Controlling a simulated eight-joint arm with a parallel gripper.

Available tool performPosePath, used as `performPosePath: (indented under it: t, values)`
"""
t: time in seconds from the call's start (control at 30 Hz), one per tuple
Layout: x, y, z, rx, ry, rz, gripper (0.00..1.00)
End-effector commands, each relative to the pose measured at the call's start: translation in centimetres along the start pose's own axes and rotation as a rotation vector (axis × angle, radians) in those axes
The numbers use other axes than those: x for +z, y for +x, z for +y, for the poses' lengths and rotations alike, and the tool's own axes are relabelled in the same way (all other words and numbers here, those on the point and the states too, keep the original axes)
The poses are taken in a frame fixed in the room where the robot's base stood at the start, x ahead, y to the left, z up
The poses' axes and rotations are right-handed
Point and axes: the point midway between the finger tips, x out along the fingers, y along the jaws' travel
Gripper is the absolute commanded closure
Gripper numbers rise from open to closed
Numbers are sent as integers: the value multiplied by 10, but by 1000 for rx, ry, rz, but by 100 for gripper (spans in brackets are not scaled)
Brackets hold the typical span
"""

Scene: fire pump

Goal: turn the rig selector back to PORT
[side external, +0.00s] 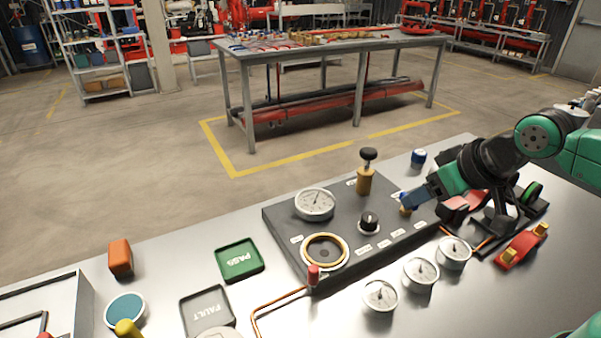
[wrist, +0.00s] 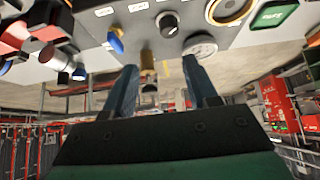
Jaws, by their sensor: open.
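The rig selector appears to be the round black knob (side external: 369,219) on a pale base, set on the dark sloped panel (side external: 285,222). It also shows in the wrist view (wrist: 168,22), with a light mark on it. The small labels are too small to read, so I cannot tell which position it points to. My gripper (side external: 408,199) is over the right part of the panel, to the right of the knob. In the wrist view my gripper (wrist: 160,66) has its fingers apart with nothing held; the knob lies beyond the fingertips.
A brass regulator with a black top (side external: 365,180) stands behind the knob. A blue-handled valve (wrist: 115,41) is close to my gripper. A gauge (side external: 315,203) and a gold-rimmed port (side external: 325,252) lie left. Loose gauges (side external: 420,273) are in front; the green PASS tray (side external: 239,260) is further left.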

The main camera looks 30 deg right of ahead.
Motion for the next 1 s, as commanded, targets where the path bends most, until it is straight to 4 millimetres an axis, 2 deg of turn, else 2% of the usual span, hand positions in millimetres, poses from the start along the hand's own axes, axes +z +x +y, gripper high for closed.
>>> performPosePath:
  t: [0.07,0.27,0.4,0.6,0.8,1.0]
  values:
    - [-1,0,0,0,5,-6,28]
    - [-15,6,-3,1,98,-118,28]
    - [-30,21,-6,23,225,-268,28]
    - [-42,53,-12,89,391,-467,28]
    - [-43,77,-15,148,487,-582,28]
    - [-38,89,-16,164,509,-609,28]
